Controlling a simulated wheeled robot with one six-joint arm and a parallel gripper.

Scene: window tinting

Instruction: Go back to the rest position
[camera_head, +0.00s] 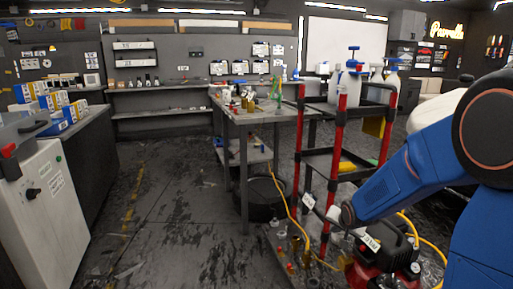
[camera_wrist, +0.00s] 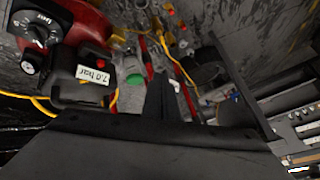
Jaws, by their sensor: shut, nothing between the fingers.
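My blue arm comes in from the right of the head view and reaches down and left, beside the red-legged cart (camera_head: 337,140). My gripper (camera_wrist: 161,88) shows as dark fingers at the middle of the wrist view. The fingers are together with nothing held between them. In the head view its fingertips are hard to make out near the compressor. A red and black compressor (camera_head: 385,268) is below the arm; it also shows at the upper left of the wrist view (camera_wrist: 82,78), with a gauge and a "7.0 bar" label.
A workbench (camera_head: 262,116) with bottles and tools stands behind the cart. White spray bottles (camera_head: 349,86) stand on the cart top. A yellow hose (camera_head: 292,212) runs down to the floor. A grey cabinet (camera_head: 44,200) is at left.

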